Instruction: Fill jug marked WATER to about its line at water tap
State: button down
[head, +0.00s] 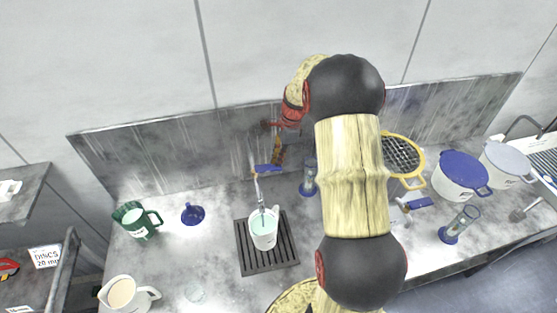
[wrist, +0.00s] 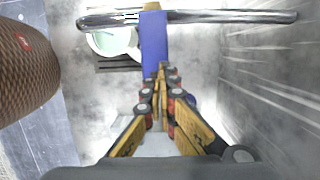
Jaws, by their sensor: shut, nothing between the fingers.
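A white jug (head: 263,236) stands upright on the dark slatted drain grate (head: 246,262) under the tap (head: 259,188). Pale greenish liquid shows inside it; its marking and line cannot be read. The jug also shows in the wrist view (wrist: 108,42), partly behind the tap's pipe (wrist: 220,17). The tap has a blue lever (head: 268,169), which points toward my gripper in the wrist view (wrist: 154,38). My gripper (wrist: 161,72) is shut and empty, its fingertips at the lever's end; I cannot tell if they touch. I cannot tell whether water is running.
A green jug (head: 137,222), a blue cup (head: 193,214) and a cream jug (head: 124,294) stand left on the counter. Right are glass cylinders (head: 460,222), a yellow-rimmed strainer (head: 403,156) and a blue-lidded pot (head: 460,174). A backsplash (head: 170,145) runs behind.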

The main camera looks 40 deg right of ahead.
jog(key=w+a+p+v, duration=0.1)
jog(key=v, duration=1.2)
jog(key=shift+s+r, duration=0.3)
jog(key=shift+r, duration=0.25)
dwell(0.6)
